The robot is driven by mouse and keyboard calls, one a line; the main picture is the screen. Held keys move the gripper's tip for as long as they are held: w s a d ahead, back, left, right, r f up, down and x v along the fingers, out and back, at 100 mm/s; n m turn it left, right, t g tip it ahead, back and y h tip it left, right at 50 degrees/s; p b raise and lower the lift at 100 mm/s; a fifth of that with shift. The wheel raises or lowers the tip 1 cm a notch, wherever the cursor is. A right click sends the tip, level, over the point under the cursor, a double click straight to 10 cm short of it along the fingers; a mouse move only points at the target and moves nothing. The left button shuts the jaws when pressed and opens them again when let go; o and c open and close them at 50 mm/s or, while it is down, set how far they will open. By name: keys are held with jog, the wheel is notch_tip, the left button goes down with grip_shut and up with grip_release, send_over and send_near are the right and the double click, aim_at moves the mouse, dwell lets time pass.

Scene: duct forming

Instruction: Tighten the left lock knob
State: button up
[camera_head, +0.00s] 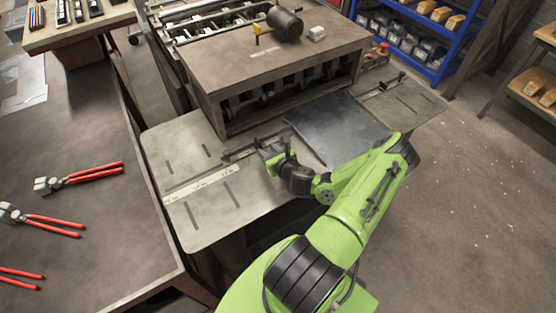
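The forming machine (222,87) stands in the centre, with a flat metal table plate (205,222) along its front. A guide bar (240,153) lies on the left part of the plate. A similar guide with a dark knob (401,76) is on the right part. My gripper (267,149) is at the inner end of the left guide, and its fingers look spread apart. The left lock knob cannot be made out; it may be hidden by my gripper. I cannot tell whether my gripper touches the guide.
A dark metal sheet (338,130) lies on the plate, right of my gripper. A mallet (284,24) lies on top of the machine. A workbench with red-handled pliers (92,174) is at left. Blue shelving (440,45) stands at back right. The floor at right is clear.

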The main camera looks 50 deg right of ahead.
jog(key=v, duration=0.9)
jog(key=shift+s+a+r, duration=0.1)
jog(key=shift+s, duration=0.2)
